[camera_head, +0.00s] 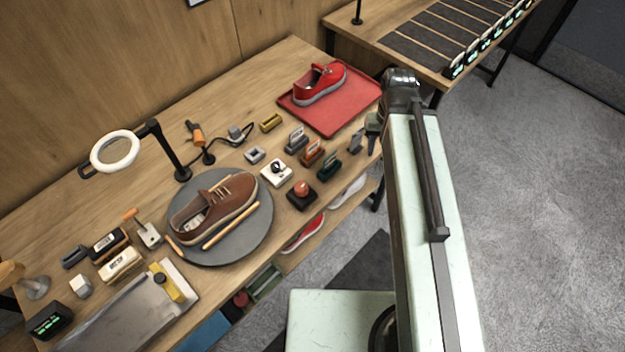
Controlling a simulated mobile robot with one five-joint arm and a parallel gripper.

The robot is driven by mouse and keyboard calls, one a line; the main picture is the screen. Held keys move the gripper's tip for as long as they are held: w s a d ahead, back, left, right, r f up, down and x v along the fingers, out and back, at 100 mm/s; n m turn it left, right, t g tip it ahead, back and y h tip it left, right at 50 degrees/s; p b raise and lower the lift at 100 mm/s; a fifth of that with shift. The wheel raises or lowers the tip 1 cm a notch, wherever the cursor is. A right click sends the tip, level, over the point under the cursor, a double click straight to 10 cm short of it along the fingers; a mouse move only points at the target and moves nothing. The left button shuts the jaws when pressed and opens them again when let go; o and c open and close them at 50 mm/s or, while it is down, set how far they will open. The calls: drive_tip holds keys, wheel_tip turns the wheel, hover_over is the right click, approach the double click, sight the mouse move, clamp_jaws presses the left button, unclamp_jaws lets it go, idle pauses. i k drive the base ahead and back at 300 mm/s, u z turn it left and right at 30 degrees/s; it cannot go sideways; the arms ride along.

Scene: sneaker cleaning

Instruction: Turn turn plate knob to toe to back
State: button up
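The round grey turn plate (255,236) lies on the wooden workbench. A brown shoe (232,193) sits on it, with its toe toward the upper right and its heel toward the lower left. A small white block with a dark knob (277,171) stands just right of the plate and looks like the turn plate knob; its markings are too small to read. My gripper (371,137) is at the bench's right edge, below the red tray and well right of the knob. It is small and partly hidden by my arm, so I cannot tell whether it is open.
A red tray (359,104) holds a red shoe (320,84). Several small blocks and a red-topped button (302,190) stand between the plate and my gripper. A ring lamp (115,150) stands behind the plate. Brushes and a metal tray (125,315) lie at the lower left.

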sight(301, 188)
drive_tip(key=z, duration=0.05)
drive_tip(key=k, duration=1.7)
drive_tip(key=u, duration=0.55)
drive_tip(key=i, duration=1)
drive_tip(key=z, duration=0.1)
